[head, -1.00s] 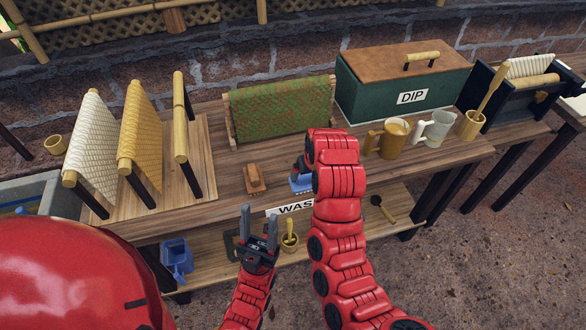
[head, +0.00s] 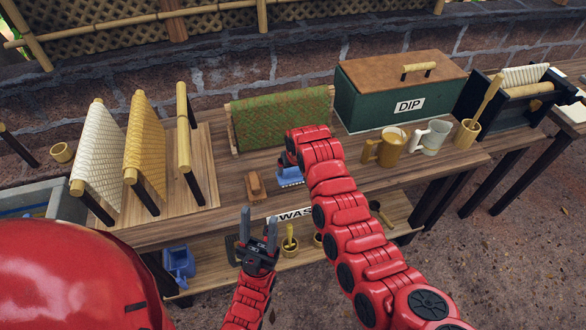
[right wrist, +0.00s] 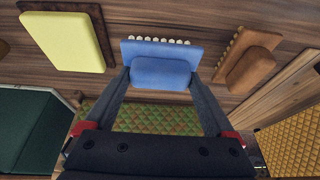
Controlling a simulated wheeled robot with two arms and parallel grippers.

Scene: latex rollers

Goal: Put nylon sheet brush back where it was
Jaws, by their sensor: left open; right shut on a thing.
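The blue brush (head: 290,177) with pale bristles is at the work table (head: 225,205), in front of the green patterned sheet roller. My right gripper (right wrist: 160,85) is shut on it, one finger on each side of its blue block (right wrist: 162,72). In the head view my red arm hides most of that gripper. I cannot tell whether the brush touches the tabletop. A brown brush (head: 255,187) lies just left of it and also shows in the right wrist view (right wrist: 250,65). My left gripper (head: 259,236) is open and empty in front of the table edge.
A yellow pad on a brown backing (right wrist: 65,40) lies on the other side of the blue brush. The green sheet roller (head: 280,118) stands behind; the DIP box (head: 400,90) and mugs (head: 386,148) are right. Upright rollers (head: 145,145) stand left.

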